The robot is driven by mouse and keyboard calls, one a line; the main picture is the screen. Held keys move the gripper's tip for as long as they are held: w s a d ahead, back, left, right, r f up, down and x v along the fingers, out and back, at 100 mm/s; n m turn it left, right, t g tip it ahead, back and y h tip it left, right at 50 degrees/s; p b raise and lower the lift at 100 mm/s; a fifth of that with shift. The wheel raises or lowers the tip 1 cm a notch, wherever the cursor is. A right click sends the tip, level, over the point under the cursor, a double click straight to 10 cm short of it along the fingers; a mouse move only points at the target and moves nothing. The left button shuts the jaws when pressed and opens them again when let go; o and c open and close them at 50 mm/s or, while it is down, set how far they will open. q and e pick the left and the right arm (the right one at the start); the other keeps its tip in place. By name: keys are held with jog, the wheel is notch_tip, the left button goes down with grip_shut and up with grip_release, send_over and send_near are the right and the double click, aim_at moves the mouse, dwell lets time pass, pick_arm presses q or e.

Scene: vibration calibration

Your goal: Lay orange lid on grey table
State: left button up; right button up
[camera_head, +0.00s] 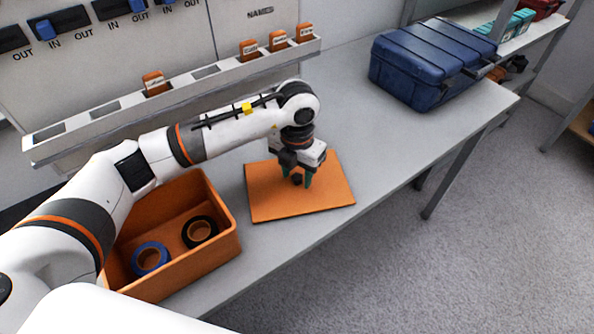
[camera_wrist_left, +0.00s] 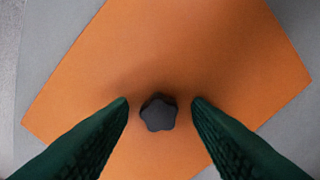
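The orange lid (camera_head: 275,206) lies flat on the grey table (camera_head: 350,130), to the right of the orange box. In the left wrist view the lid (camera_wrist_left: 200,50) fills most of the picture, with a dark lobed knob (camera_wrist_left: 158,113) on it. My left gripper (camera_head: 309,180) is right above the lid, pointing down. Its green fingers (camera_wrist_left: 160,104) stand apart on both sides of the knob, with a gap on each side. My right gripper is not in view.
The open orange box (camera_head: 232,240) holds a blue tape roll (camera_head: 150,258) and a black tape roll (camera_head: 200,232). A blue case (camera_head: 425,65) stands at the table's far end. A slotted rack (camera_head: 100,130) with orange-tagged pieces runs along the back. Table between lid and case is clear.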

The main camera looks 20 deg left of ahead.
aim_at(297, 176)
pick_arm(q)
jog(key=shift+r, duration=0.15)
notch_tip(297, 176, up, 12)
jog(key=shift+b, duration=0.4)
dwell(0.3)
